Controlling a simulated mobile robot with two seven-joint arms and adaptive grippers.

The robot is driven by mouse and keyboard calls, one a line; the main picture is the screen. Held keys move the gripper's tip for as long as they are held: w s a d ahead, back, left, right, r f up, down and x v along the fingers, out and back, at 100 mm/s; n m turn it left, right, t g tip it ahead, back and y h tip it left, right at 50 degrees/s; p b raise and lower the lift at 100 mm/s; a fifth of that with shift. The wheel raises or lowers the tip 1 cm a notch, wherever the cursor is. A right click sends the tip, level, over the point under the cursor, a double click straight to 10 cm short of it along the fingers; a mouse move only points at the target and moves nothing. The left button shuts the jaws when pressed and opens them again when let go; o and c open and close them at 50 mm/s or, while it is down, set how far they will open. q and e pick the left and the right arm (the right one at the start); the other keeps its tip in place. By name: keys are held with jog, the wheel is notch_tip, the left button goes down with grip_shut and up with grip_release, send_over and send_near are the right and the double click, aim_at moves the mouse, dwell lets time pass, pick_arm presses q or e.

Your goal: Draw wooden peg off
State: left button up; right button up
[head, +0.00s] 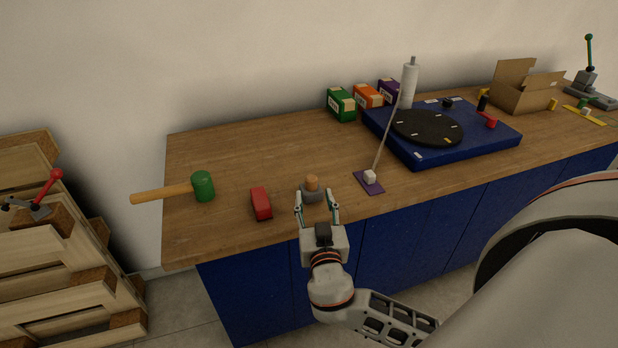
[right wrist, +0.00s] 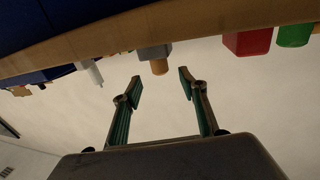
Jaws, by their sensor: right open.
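The wooden peg (head: 312,183) stands upright in a small grey base (head: 313,196) near the front edge of the wooden worktop. In the right wrist view, which looks upside down, the peg (right wrist: 159,67) and the grey base (right wrist: 154,52) show beyond the fingertips, roughly between them. My right gripper (head: 318,200) is open and empty, in front of the base at the worktop's front edge. Its two fingers also show spread apart in the right wrist view (right wrist: 161,83). Whether the fingers overlap the base in depth is hard to tell. My left gripper is not in view.
A red block (head: 261,203) and a green-headed mallet (head: 203,187) lie left of the base. A purple pad (head: 369,186) with a white cube lies to its right. A blue turntable unit (head: 420,157) stands farther right. Wooden pallets (head: 60,290) stand at far left.

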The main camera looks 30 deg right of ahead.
aim_at(312, 185)
jog(key=shift+w+d+r, duration=0.1)
jog(key=shift+w+r, duration=0.05)
jog(key=shift+p+x, duration=0.35)
jog(key=shift+x, duration=0.8)
jog(key=shift+w+d, duration=0.2)
jog(key=shift+w, duration=0.1)
jog(key=p+x, duration=0.1)
jog(key=x, duration=0.2)
jog(key=shift+w+d, duration=0.1)
jog(key=shift+w, duration=0.1)
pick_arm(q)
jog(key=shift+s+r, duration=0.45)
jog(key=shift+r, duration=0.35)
pick_arm(e)
jog(key=shift+w+d+f, duration=0.15)
jog(key=shift+w+f, duration=0.1)
jog(key=shift+w, duration=0.05)
grip_shut()
